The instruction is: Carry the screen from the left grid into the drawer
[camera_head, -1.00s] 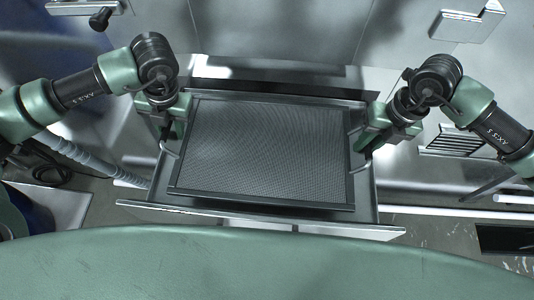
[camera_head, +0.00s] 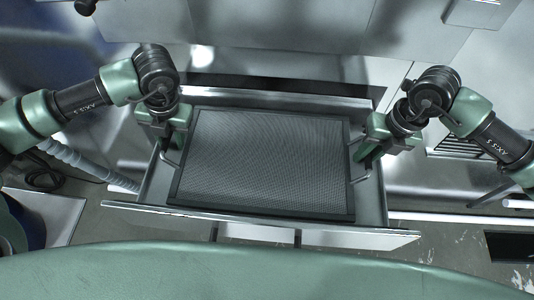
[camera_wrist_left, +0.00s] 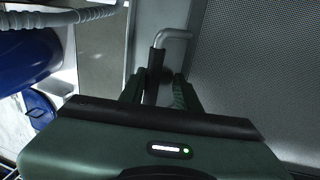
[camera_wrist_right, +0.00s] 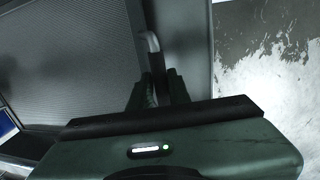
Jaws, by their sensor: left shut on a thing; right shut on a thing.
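The screen (camera_head: 265,163) is a dark grey mesh panel in a black frame with a bent metal handle on each side. It lies flat over the open drawer (camera_head: 375,199), within the drawer's side walls; I cannot tell whether it touches the drawer floor. My left gripper (camera_head: 172,158) is shut on the screen's left handle (camera_wrist_left: 174,34). My right gripper (camera_head: 361,170) is shut on its right handle (camera_wrist_right: 153,42). The mesh also shows in the left wrist view (camera_wrist_left: 255,75) and the right wrist view (camera_wrist_right: 70,70).
The drawer's front edge (camera_head: 260,224) faces me, with my green body just below it. A metal cabinet stands behind. A grey hose (camera_head: 85,165) runs at the left, near a blue container (camera_wrist_left: 25,70). Scuffed floor (camera_wrist_right: 265,50) is open at the right.

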